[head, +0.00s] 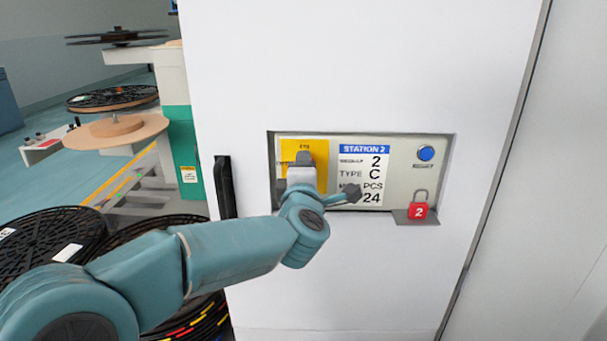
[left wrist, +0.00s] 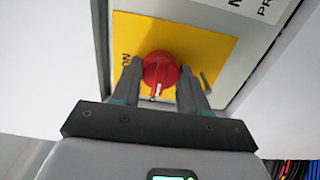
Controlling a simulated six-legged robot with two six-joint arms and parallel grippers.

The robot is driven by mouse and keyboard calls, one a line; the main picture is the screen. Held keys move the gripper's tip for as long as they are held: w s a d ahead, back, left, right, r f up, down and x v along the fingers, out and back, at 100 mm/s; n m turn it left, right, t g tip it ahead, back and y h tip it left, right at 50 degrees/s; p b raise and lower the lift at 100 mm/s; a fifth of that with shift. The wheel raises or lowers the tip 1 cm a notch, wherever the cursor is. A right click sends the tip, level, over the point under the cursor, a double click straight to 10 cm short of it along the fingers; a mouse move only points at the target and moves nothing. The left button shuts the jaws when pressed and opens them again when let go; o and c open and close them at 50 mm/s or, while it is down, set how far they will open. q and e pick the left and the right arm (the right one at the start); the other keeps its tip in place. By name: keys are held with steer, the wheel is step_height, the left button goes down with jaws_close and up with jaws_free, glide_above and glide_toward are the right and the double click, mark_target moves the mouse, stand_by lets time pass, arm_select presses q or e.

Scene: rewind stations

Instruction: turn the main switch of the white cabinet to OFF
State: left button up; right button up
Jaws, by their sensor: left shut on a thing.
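The white cabinet (head: 370,270) has a recessed panel (head: 400,185) with a yellow switch plate (head: 319,150). My left gripper (head: 304,160) is at this plate and hides the main switch in the head view. In the left wrist view, the switch is a round red knob (left wrist: 160,68) on the yellow plate (left wrist: 206,50). My left gripper (left wrist: 158,85) is shut on the knob, one finger on each side. A white mark on the knob faces the bottom of that view. The ON lettering is left of the knob there. My right gripper is not in view.
The panel also has a station label (head: 364,165), a blue button (head: 426,153) and a red padlock (head: 418,210) on a small ledge. A black handle (head: 224,187) is left of the panel. Reels (head: 50,240) stand at the left. The cabinet front below the panel is clear.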

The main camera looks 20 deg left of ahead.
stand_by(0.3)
arm_select(q)
steer(key=o, duration=1.1)
steer(key=shift+c, duration=0.2)
steer(key=shift+f, duration=0.1)
steer(key=shift+d+f, duration=0.1)
steer(key=shift+s, duration=0.1)
